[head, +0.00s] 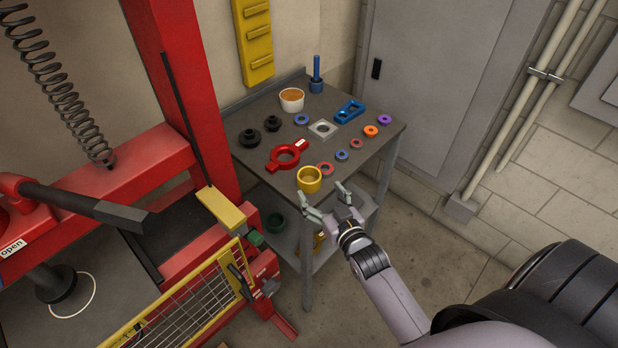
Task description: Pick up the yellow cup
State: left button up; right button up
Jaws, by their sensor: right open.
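The yellow cup (309,180) stands upright near the front corner of the grey metal table (252,160). My right gripper (325,204) is open and empty, just in front of the cup at the table's front edge. Its two fingers are spread and point toward the table. The left fingertip is below and close to the cup; I cannot tell whether it touches. My left gripper is not in view.
A red two-handled part (272,158) lies behind the cup, and a red ring (325,169) lies close on its right. A red press frame (185,90) stands left.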

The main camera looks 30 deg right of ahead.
aim_at(309, 177)
jog(key=w, duration=0.2)
jog(key=w+f+p, duration=0.1)
jog(key=w, duration=0.5)
jog(key=shift+d+f, duration=0.25)
jog(key=shift+s, duration=0.1)
jog(key=shift+c, duration=0.3)
jog(key=shift+r, duration=0.1)
jog(key=c, duration=1.5)
